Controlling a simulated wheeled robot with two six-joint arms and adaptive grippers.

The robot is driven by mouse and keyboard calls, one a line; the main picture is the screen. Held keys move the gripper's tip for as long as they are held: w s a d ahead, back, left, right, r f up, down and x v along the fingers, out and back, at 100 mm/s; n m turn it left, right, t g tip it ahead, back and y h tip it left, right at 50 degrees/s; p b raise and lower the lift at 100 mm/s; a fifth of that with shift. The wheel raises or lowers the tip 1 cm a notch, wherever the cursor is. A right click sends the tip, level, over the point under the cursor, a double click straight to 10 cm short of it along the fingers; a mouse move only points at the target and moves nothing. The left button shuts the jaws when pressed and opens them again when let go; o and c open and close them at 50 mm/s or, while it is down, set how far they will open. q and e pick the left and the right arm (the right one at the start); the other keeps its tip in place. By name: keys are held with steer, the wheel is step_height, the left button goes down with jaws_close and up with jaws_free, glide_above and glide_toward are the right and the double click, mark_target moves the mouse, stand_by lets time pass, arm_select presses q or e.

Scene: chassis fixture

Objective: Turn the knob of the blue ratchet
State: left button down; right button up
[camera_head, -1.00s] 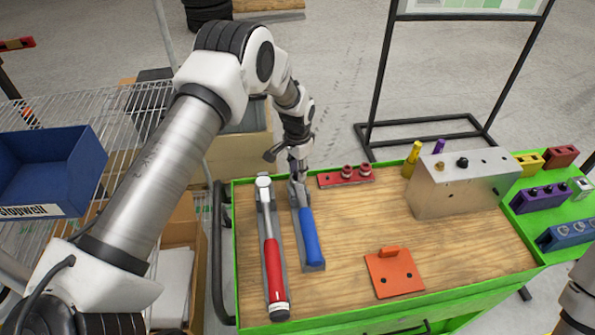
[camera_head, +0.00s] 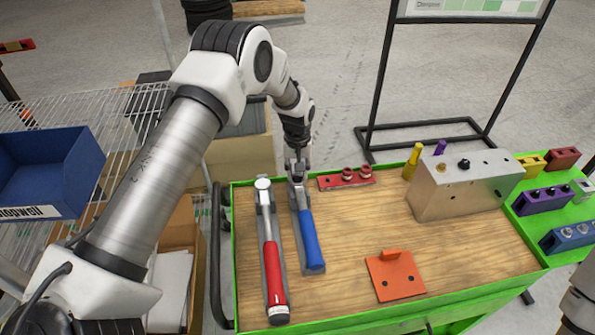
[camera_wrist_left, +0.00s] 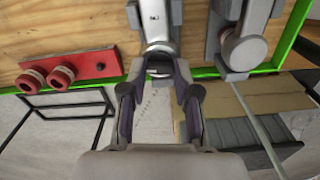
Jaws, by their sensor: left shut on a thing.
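The blue ratchet (camera_head: 309,238) lies in its grey holder on the wooden table top, its blue handle toward the front. Its head end shows in the left wrist view (camera_wrist_left: 160,32), between my fingers. My left gripper (camera_head: 297,175) reaches down at the far end of the ratchet. In the left wrist view my left gripper (camera_wrist_left: 160,90) has its fingers closed in around the ratchet's head end. The knob itself is mostly hidden by the fingers. My right gripper is not in view; only part of my right arm shows at the lower right edge.
A red-handled ratchet (camera_head: 273,265) lies close to the left of the blue one. A red block with two knobs (camera_head: 346,178) sits just to the right. An orange plate (camera_head: 394,275) and a metal box (camera_head: 465,185) stand further right. The table's middle is bare.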

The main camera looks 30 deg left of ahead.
mark_target(297, 175)
arm_select(q)
steer(key=shift+s+f+n, duration=0.1)
steer(key=shift+f+n, duration=0.1)
steer(key=shift+n, duration=0.7)
steer(key=c, duration=0.9)
jaws_free()
steer(key=shift+o, duration=0.3)
steer(key=shift+w, duration=0.2)
step_height(297, 175, up, 12)
steer(key=shift+a+f, duration=0.1)
